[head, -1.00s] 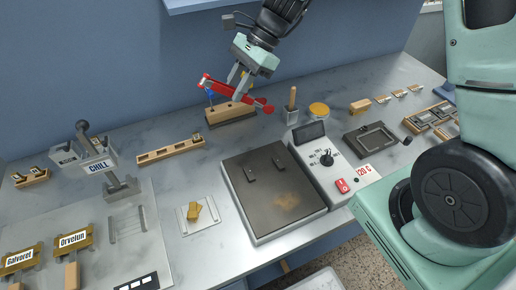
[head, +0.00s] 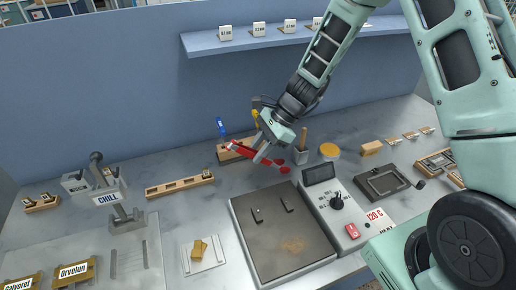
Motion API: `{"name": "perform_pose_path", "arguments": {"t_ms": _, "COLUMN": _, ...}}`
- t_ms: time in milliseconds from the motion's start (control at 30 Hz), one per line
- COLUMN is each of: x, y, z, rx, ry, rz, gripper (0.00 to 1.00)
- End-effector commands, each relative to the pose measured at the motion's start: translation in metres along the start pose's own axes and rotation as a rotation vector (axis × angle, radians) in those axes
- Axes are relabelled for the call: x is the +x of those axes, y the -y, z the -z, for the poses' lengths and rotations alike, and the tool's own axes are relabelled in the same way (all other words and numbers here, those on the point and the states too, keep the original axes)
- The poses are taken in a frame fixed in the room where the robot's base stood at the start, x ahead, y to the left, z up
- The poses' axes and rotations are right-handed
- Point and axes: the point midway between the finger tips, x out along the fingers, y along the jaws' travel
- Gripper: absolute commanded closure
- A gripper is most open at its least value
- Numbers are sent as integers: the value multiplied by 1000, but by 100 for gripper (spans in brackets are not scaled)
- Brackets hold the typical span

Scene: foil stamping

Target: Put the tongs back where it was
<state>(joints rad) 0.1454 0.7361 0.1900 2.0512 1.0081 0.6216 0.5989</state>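The red tongs (head: 250,152) are in my gripper (head: 262,150), at the back middle of the bench. Their two round red ends point right and toward the front. Their left end lies in front of a wooden tool rack (head: 228,155) and partly covers it. My gripper appears shut on the middle of the tongs. I cannot tell whether the tongs touch the rack. A blue-handled tool (head: 221,127) and a yellow-handled tool (head: 255,118) stand at the rack.
A grey cup with a wooden handle (head: 301,153) and a yellow round pad (head: 329,151) stand right of the tongs. A dark hot plate (head: 275,235) lies in front. A long wooden holder (head: 180,186) is at left. A blue shelf (head: 275,38) hangs above.

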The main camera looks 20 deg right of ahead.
Motion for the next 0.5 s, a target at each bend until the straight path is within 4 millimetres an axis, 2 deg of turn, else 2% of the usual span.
{"name": "perform_pose_path", "arguments": {"t_ms": 500, "x": 7, "y": 0, "z": 6, "rx": 0, "ry": 0, "rz": 0, "gripper": 78}}
